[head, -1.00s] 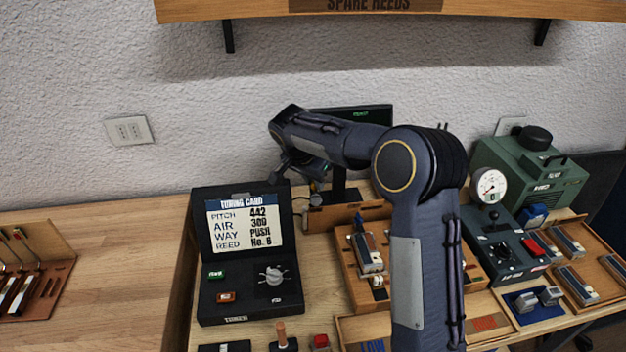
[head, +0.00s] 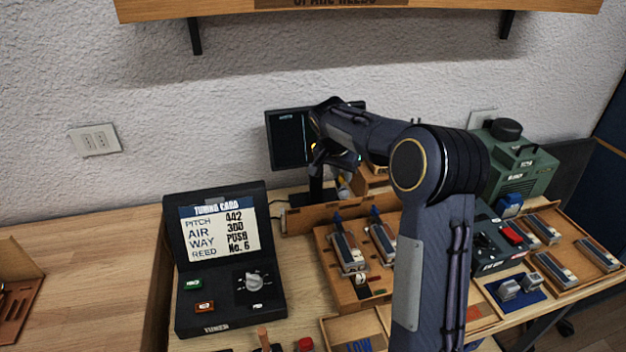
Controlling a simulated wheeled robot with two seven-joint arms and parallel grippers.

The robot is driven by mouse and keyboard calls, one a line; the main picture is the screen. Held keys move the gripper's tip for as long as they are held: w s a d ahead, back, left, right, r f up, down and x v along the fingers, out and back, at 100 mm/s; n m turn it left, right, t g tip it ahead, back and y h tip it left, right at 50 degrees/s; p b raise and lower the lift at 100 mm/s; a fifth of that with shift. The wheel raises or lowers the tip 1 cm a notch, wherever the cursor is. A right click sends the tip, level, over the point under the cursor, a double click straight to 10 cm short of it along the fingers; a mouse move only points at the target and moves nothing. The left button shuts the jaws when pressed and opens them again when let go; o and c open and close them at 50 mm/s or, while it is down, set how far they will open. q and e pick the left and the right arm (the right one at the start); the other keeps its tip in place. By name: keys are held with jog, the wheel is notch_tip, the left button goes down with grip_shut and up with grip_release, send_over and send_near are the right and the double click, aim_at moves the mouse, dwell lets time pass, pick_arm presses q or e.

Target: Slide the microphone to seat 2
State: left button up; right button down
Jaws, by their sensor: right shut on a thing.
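My right gripper (head: 338,176) is in the head view, over the back of the bench in front of the dark monitor. It points down and is shut on the microphone, which is mostly hidden behind my wrist and fingers. A low wooden rail (head: 298,221) runs along the back of the bench below the gripper. I cannot make out the seat markings, seat 2 included. My left gripper is not in view.
The tuner box (head: 182,308) with its tuning card (head: 217,232) stands at left. The monitor (head: 288,142) is close behind my gripper. A green machine with a gauge (head: 520,168) and trays of reeds (head: 575,232) stand at right. My forearm covers the middle of the bench.

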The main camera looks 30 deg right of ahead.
jog(key=s+d, duration=0.2)
jog(key=d, duration=0.5)
jog(key=c, duration=1.3)
grip_release()
jog(key=shift+o, duration=0.2)
jog(key=shift+w, duration=0.1)
jog(key=v, duration=0.7)
jog(key=shift+r, duration=0.4)
jog(key=shift+a, duration=0.15)
